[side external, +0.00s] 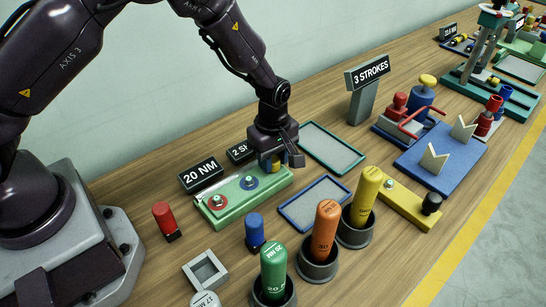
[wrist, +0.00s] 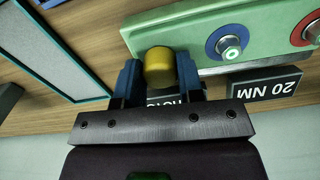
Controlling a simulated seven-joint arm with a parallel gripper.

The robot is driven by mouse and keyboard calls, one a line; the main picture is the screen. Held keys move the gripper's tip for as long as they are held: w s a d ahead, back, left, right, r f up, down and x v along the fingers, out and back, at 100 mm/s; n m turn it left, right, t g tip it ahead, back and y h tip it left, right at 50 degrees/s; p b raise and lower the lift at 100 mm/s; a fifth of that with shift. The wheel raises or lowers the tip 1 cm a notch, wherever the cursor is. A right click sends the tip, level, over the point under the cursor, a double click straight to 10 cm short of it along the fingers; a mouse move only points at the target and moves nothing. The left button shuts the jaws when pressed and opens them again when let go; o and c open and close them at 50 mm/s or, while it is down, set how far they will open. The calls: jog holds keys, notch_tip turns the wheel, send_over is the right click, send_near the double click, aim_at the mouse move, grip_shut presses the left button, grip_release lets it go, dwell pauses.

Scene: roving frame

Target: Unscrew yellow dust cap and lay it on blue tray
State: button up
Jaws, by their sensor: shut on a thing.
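The yellow dust cap (wrist: 160,68) is a short cylinder between my gripper's blue fingers in the wrist view. My gripper (side external: 275,163) is shut on it, pointing down at the right end of the green block (side external: 232,208) in the side view. A little of the cap (side external: 275,167) shows below the gripper. Its lower end is hidden, so I cannot tell whether it is still on the block. The blue tray (side external: 302,191), blue-rimmed with a grey floor, lies empty to the right of the block. The green block also shows in the wrist view (wrist: 200,35).
A teal-rimmed tray (side external: 341,139) lies behind the blue tray. Green (side external: 273,265), orange (side external: 325,225) and yellow (side external: 364,190) upright tools stand in dark cups in front. The "20 NM" sign (side external: 201,172) and "3 STROKES" sign (side external: 368,73) stand behind.

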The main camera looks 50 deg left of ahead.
aim_at(273, 159)
jog(key=n, duration=0.7)
jog(key=shift+n, duration=0.3)
jog(key=shift+r, duration=1.8)
jog(key=shift+r, duration=0.1)
jog(key=shift+r, duration=1.4)
